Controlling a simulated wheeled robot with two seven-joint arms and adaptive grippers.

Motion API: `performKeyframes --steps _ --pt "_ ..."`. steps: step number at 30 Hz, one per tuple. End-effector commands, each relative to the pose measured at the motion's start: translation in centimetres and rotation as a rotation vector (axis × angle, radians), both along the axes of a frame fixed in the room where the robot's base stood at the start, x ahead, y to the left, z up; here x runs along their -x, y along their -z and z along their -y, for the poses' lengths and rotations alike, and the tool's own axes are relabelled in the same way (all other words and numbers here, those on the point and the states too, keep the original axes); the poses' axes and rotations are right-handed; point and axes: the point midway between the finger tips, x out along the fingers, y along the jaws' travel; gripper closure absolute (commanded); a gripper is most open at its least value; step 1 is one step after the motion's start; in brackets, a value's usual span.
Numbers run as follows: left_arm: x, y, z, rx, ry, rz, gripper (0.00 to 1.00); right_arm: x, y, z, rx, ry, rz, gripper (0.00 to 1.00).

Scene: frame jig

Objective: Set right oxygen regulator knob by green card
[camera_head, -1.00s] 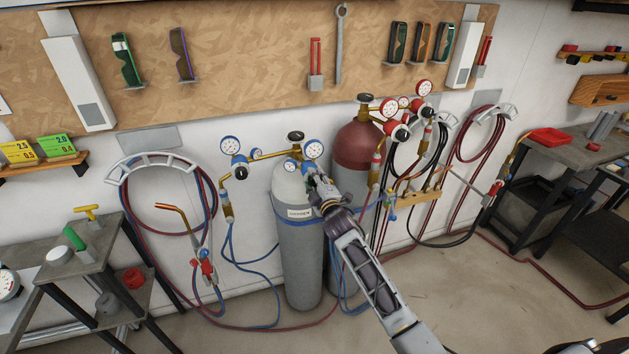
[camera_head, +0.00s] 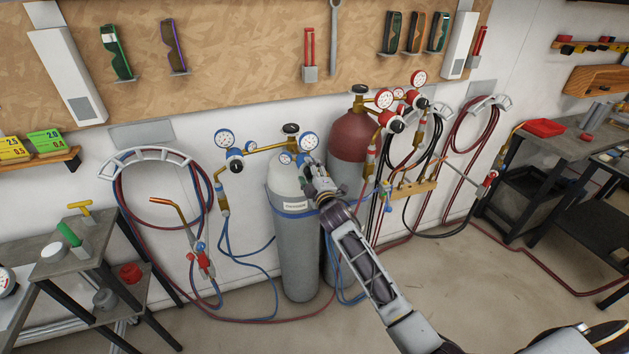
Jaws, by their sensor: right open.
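The green card (camera_head: 44,141) stands beside the yellow card (camera_head: 12,148) on a small wall shelf at the far left; it appears to read 2.0 and 0.4. The right oxygen regulator, with blue-rimmed gauges (camera_head: 309,141), sits at the top right of the grey oxygen cylinder (camera_head: 296,255). My right gripper (camera_head: 305,166) is at this regulator, just below its larger gauge. The gripper is open, and its fingers show small. The knob is hidden by the gripper, so contact cannot be told. My left gripper is out of view.
A left oxygen regulator (camera_head: 226,140) with a black knob hangs on the same brass pipe. A dark red cylinder (camera_head: 350,142) with red-rimmed gauges (camera_head: 384,99) stands close on the right. Hoses hang around both cylinders. A workbench (camera_head: 80,258) stands at the left.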

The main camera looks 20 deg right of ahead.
Motion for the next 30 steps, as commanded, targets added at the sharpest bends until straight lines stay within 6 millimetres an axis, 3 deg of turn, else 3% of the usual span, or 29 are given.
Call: performKeyframes --steps 11,30 --pt "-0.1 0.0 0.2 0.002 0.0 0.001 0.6 2.0 0.1 0.1 0.001 0.0 -0.001 0.42" --pt "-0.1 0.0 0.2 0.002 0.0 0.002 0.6 7.8 0.1 0.3 0.0 0.0 -0.002 0.42"
